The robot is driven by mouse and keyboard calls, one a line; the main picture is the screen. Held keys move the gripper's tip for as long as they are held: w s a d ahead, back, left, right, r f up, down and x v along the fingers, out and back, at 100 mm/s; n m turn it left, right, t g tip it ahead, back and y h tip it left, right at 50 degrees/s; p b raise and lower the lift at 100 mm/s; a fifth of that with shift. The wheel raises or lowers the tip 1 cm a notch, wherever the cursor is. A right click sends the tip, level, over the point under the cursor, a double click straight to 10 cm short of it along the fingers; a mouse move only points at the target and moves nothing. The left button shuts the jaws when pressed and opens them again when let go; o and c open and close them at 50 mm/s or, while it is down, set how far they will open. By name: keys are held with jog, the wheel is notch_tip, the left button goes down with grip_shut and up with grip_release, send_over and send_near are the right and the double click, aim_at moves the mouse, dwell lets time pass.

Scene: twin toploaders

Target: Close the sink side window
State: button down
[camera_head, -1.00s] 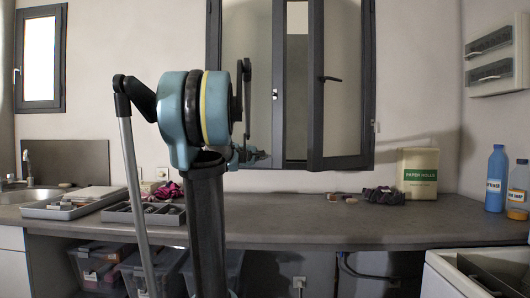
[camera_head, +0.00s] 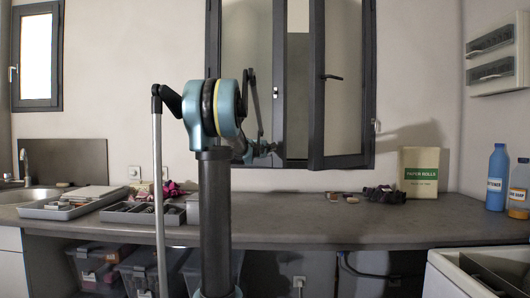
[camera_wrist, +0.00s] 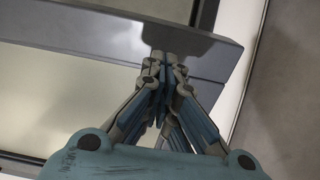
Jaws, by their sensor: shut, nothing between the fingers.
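The large dark-framed window (camera_head: 291,80) stands above the counter. Its sink-side left sash (camera_head: 279,40) has a small handle on its right edge. The right sash (camera_head: 316,90) stands ajar, and a strip shows between the two. A small dark-framed window (camera_head: 37,104) is on the wall above the sink; I cannot tell whether it is latched. My gripper (camera_head: 268,149) is small and partly hidden by my arm, low in front of the left sash. In the wrist view, my gripper (camera_wrist: 165,60) is shut and empty, its tips at a dark frame rail (camera_wrist: 205,50); contact is unclear.
The counter (camera_head: 300,228) runs below, with the sink (camera_head: 30,194), a grey tray (camera_head: 72,207), dark cloth (camera_head: 384,194) and a paper rolls box (camera_head: 419,172). Bottles (camera_head: 497,176) stand at the right. Plastic bins (camera_head: 95,264) are underneath.

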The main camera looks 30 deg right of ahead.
jog(key=shift+x, duration=2.1)
